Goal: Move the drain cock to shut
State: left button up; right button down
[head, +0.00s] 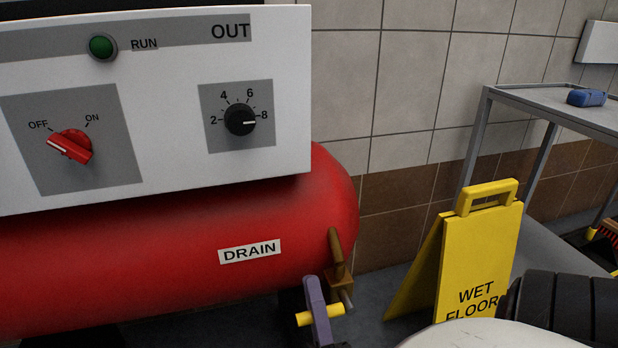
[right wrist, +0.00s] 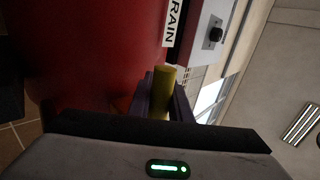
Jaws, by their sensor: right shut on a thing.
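The drain cock (head: 339,268) is a brass-coloured fitting at the lower right end of the red tank, right of the DRAIN label (head: 250,251). Its yellow handle (head: 305,319) lies nearly level in the head view, crossing behind a purple finger. My right gripper (head: 318,305) is shut on this handle. In the right wrist view the yellow handle (right wrist: 165,78) stands between the two dark fingers, its end sticking out beyond them. Where the handle joins the cock is partly hidden by the finger. My left gripper is not in view.
Above the tank is a white panel (head: 180,180) with a red OFF/ON switch (head: 70,146), a black dial (head: 240,120) and a green RUN lamp (head: 102,46). A yellow wet floor sign (head: 478,250) stands right of the cock. A grey table (head: 540,97) holds a blue object (head: 587,98).

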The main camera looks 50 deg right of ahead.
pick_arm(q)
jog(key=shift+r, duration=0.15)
pick_arm(e)
jog(key=shift+s+r+m+g+h, duration=0.1)
jog(key=shift+m+g+h, duration=0.25)
jog(key=shift+m, duration=0.25)
jog(key=c, duration=1.6)
grip_release()
jog(key=shift+r, duration=0.1)
